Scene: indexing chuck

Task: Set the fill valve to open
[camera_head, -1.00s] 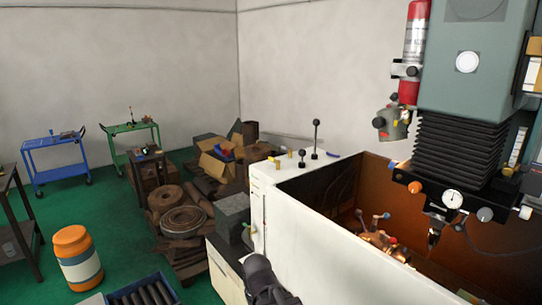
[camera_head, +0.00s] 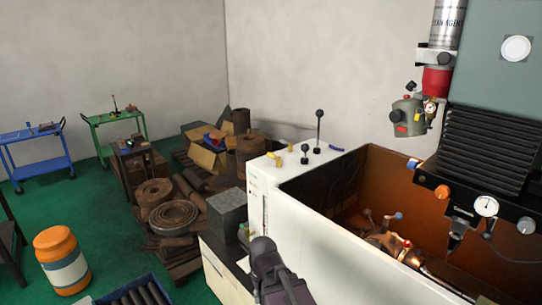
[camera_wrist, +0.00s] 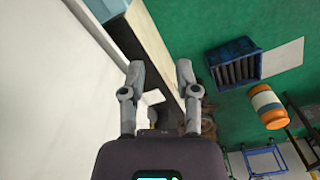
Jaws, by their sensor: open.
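The white machine tank (camera_head: 300,225) stands at the centre right in the head view. On its back left ledge are a tall black-knobbed lever (camera_head: 319,130), a short black-knobbed lever (camera_head: 304,152), small yellow handles (camera_head: 278,161) and a blue handle (camera_head: 336,148). I cannot tell which of these is the fill valve. My arm rises in front of the tank's left side; its fingers are not clear there. In the wrist view my gripper (camera_wrist: 160,75) is open and empty, its fingers pointing toward the gap beside a white wall. No valve shows between them.
A grey block (camera_head: 227,212) sits on a low cabinet (camera_head: 222,270) left of the tank. Scrap, boxes and coils (camera_head: 170,212) lie behind it. An orange drum (camera_head: 62,260) and a blue crate (camera_head: 135,295) stand left. The machine head (camera_head: 490,150) overhangs the tank. Green floor is partly free.

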